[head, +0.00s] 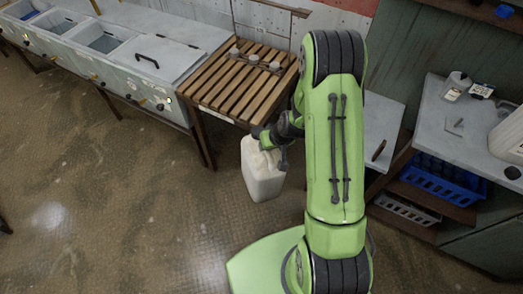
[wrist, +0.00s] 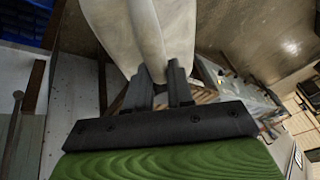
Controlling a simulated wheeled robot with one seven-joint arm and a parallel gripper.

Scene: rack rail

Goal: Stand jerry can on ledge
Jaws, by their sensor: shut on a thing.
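A white jerry can (head: 263,178) hangs roughly upright in my gripper (head: 268,143), above the brown floor and in front of the slatted wooden stand. In the wrist view the two dark fingers of my gripper (wrist: 167,85) are shut on the handle of the can, and the can's pale body (wrist: 115,30) fills the top middle. The can's far side is hidden. I cannot tell which surface is the ledge; the slatted wooden stand (head: 226,88) is the nearest raised surface, behind the can.
Several small pale round objects (head: 254,58) sit along the back of the slatted stand. A grey sink unit (head: 160,58) adjoins it on the left. On the right, a counter (head: 455,128) holds another white container (head: 508,135) and a small bottle (head: 455,86). A blue crate (head: 442,179) is below.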

